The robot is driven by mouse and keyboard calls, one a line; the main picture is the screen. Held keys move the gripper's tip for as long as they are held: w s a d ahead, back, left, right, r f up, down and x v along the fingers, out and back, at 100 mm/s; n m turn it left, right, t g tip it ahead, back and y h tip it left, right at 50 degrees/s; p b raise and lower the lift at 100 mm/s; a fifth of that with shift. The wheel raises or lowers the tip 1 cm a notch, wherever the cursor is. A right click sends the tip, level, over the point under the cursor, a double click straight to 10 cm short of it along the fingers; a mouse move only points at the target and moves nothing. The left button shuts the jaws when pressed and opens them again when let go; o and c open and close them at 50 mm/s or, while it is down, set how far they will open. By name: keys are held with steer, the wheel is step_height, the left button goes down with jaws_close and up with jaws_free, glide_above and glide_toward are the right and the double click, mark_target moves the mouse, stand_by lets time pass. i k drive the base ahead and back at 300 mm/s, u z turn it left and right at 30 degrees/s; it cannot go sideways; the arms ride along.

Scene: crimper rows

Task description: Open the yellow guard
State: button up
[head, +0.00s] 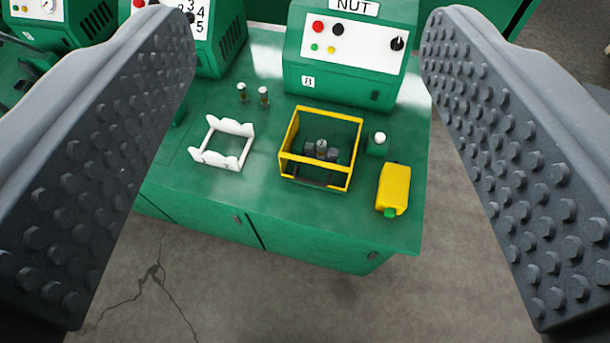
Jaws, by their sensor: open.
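The yellow guard (318,112) is a rectangular open frame on the green bench, near the picture's middle. It stands around a dark metal fixture (321,150) with a small upright part at its centre. I cannot tell from this view whether the guard is hinged. My gripper (308,170) is open and empty, its two dark studded fingers wide apart at the left and right of the picture. The guard shows between the fingers, farther off, and neither finger touches it.
On the green bench (270,205) are a white rack (228,128), two small metal cylinders (253,94), a white-topped button (379,138) and a yellow canister (393,187). A green control box (345,75) marked NUT stands behind. Bare floor (290,300) lies in front.

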mark_target(285, 155)
steer(key=k, duration=1.3)
steer(key=u, duration=0.4)
steer(key=i, duration=0.55)
steer(key=u, duration=0.55)
steer(key=i, duration=1.1)
steer(key=z, duration=0.4)
